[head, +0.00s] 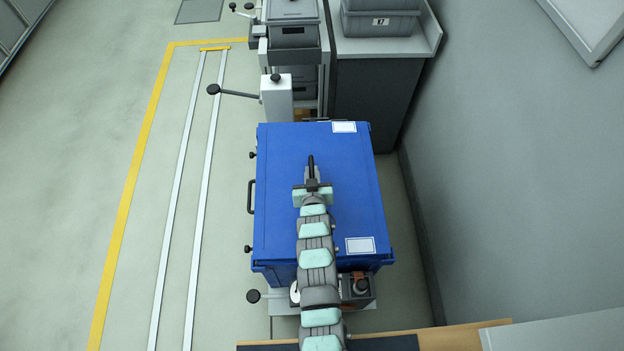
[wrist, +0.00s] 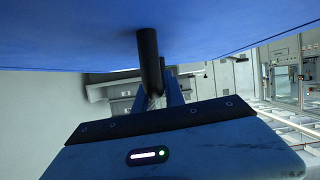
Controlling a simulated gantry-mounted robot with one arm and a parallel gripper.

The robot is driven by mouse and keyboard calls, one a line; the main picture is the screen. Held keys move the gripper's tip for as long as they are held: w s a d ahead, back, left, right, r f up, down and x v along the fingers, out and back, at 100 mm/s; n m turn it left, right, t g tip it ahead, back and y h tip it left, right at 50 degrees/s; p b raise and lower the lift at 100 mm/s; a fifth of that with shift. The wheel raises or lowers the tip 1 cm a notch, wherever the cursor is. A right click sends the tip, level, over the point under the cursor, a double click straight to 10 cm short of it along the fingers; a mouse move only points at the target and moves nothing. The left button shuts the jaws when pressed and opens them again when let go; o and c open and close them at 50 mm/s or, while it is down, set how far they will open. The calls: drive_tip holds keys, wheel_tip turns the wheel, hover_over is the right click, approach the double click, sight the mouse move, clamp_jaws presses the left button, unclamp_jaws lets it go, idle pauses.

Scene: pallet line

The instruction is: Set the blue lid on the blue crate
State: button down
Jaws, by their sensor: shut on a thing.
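The blue lid (head: 285,165) is a flat panel with two white labels and a black handle (head: 311,163). It lies roughly level over the blue crate (head: 384,235), whose side shows along the right edge. I cannot tell whether the lid touches the rim or hovers just above it. My gripper (head: 312,180) is over the middle of the lid, shut on its black handle. In the wrist view, the lid's blue face (wrist: 230,25) fills the top, and the handle (wrist: 149,62) runs from it into my gripper (wrist: 158,90). The crate's inside is hidden.
Behind the crate stand a white post with a black lever (head: 276,98) and a rack with grey bins (head: 292,30). A grey cabinet (head: 372,95) is at the back right. A wall is close on the right. Floor with rails (head: 180,200) is clear on the left.

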drive_tip(key=shift+f, duration=1.95)
drive_tip(key=c, duration=1.4)
unclamp_jaws()
drive_tip(key=shift+s+r, duration=0.3)
drive_tip(key=shift+s, duration=0.1)
drive_tip(key=v, duration=1)
drive_tip(key=shift+s+f, duration=0.1)
drive_tip(key=shift+s, duration=0.4)
